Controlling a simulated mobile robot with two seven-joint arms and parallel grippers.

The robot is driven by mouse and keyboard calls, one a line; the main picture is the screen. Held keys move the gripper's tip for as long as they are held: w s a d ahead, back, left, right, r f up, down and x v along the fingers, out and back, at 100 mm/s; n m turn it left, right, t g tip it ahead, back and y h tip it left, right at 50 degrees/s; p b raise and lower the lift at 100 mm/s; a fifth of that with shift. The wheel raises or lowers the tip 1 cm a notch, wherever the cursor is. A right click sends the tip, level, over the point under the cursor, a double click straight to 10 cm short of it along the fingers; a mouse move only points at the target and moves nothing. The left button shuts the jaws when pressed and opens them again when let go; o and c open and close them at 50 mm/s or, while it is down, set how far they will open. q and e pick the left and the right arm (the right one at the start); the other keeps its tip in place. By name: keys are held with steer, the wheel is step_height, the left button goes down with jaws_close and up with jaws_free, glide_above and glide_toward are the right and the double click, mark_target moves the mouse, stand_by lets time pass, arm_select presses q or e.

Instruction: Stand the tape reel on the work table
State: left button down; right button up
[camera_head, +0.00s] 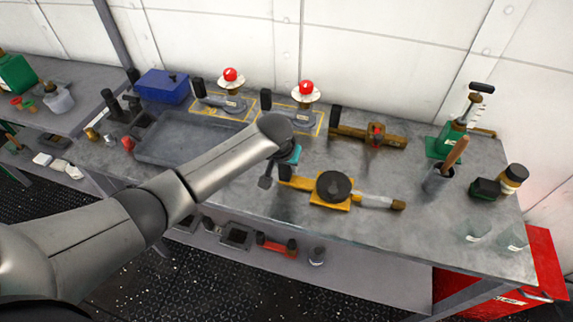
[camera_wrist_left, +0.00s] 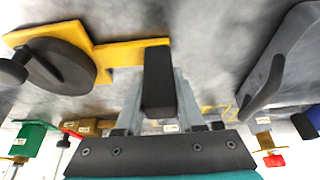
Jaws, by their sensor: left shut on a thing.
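The tape reel has a yellow frame (camera_head: 340,205), a round dark disc (camera_head: 333,186), and a pale strip with a brown tip at its right end. It is over the middle front of the grey work table (camera_head: 420,245); I cannot tell whether it touches the top. My left gripper (camera_head: 277,176) is at the reel's left end, shut on its black handle. In the left wrist view the black handle is between the fingers (camera_wrist_left: 158,95), with the yellow frame and disc (camera_wrist_left: 62,70) to the left. My arm partly hides the gripper. My right gripper is out of view.
A grey tray (camera_head: 160,150), a blue box (camera_head: 162,86) and two red-knobbed fixtures (camera_head: 230,76) (camera_head: 305,89) stand left and behind. A brown tool (camera_head: 365,136) lies behind the reel. A cup (camera_head: 438,180) and green items stand right.

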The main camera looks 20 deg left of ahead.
arm_select(q)
steer(key=shift+f, duration=0.1)
steer(key=c, duration=0.5)
jaws_free()
steer(key=shift+s+r, duration=0.2)
steer(key=shift+r, duration=0.45)
steer(key=p+v, duration=0.3)
steer(key=v, duration=0.7)
steer(key=shift+s+r, duration=0.15)
steer(key=shift+r, duration=0.25)
